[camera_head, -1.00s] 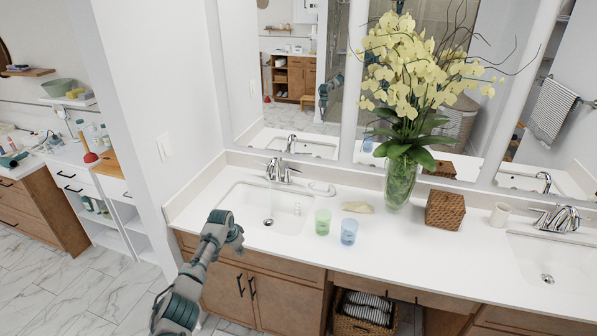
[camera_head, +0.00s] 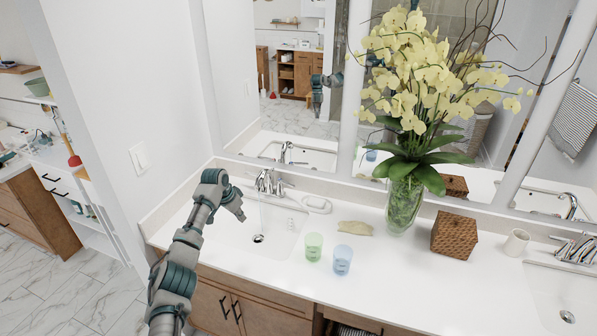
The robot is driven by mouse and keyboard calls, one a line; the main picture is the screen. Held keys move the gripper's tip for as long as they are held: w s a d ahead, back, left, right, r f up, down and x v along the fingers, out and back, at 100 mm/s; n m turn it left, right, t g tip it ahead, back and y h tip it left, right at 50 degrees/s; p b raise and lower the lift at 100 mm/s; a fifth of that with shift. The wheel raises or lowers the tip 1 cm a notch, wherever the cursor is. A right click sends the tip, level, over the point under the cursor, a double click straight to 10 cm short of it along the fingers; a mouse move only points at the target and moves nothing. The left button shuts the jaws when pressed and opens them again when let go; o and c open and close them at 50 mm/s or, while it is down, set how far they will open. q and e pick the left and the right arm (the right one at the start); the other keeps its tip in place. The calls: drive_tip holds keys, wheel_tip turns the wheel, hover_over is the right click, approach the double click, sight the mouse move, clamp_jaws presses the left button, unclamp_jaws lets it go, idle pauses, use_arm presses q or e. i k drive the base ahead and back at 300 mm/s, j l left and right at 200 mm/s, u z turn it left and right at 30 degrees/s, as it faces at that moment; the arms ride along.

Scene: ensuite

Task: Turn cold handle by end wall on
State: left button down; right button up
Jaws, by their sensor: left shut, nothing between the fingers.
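The chrome faucet (camera_head: 268,182) stands at the back of the left sink (camera_head: 262,225), the sink beside the end wall (camera_head: 125,90). Its small handles sit close to the spout. I cannot tell which one is cold, or how far each is turned. A faint pale streak runs below the spout toward the drain; I cannot tell whether it is water. My left gripper (camera_head: 239,214) is shut and empty, over the left part of the sink. It is in front of the faucet and left of it, apart from the handles. My right gripper is not in view.
A green cup (camera_head: 314,246), a blue cup (camera_head: 342,260), a soap dish (camera_head: 318,204) and a tan item (camera_head: 355,229) lie right of the sink. The flower vase (camera_head: 403,205) and a woven box (camera_head: 454,236) stand farther right. The mirror (camera_head: 285,75) rises behind.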

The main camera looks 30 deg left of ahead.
sight(280, 180)
drive_tip(key=i, duration=1.35)
